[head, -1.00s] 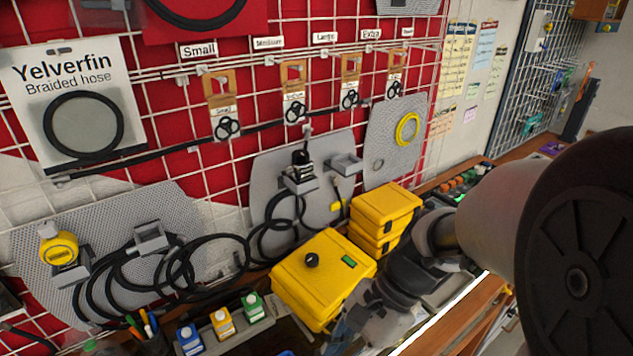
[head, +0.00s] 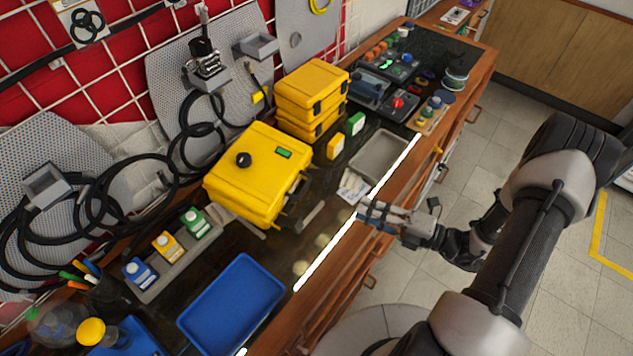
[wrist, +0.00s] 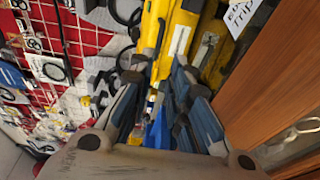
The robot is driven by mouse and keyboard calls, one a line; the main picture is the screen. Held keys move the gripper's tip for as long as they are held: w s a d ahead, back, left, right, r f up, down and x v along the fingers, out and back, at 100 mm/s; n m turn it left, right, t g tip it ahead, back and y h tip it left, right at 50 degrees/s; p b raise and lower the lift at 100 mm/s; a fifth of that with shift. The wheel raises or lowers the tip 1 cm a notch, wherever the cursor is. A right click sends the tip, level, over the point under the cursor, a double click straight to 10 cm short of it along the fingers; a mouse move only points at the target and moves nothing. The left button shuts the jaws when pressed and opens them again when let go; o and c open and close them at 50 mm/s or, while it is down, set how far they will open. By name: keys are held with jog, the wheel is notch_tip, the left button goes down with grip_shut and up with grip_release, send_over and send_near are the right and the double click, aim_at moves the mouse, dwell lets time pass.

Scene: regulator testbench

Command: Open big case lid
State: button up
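The big yellow case (head: 252,178) lies on the dark bench top, its lid down. The lid carries a round black knob (head: 243,160) and a small green label (head: 283,153). My gripper (head: 366,210) is near the bench's front edge, right of the case and apart from it. In the wrist view my gripper (wrist: 160,100) has its blue-grey fingers spread, with a gap and nothing held between them. Yellow surfaces (wrist: 182,22) show beyond the fingers there; I cannot tell which case they belong to.
Smaller yellow cases (head: 312,90) are stacked behind the big one. A blue tray (head: 232,303) and a bottle rack (head: 170,254) stand nearer. A grey tray (head: 381,152) lies to the right. Black hoses (head: 100,225) hang behind. Bench space before the case is mostly clear.

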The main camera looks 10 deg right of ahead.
aim_at(305, 187)
jog(key=b+x, duration=0.2)
jog(key=x, duration=1.5)
jog(key=shift+a+b, duration=0.2)
jog(key=shift+b, duration=0.2)
grip_shut()
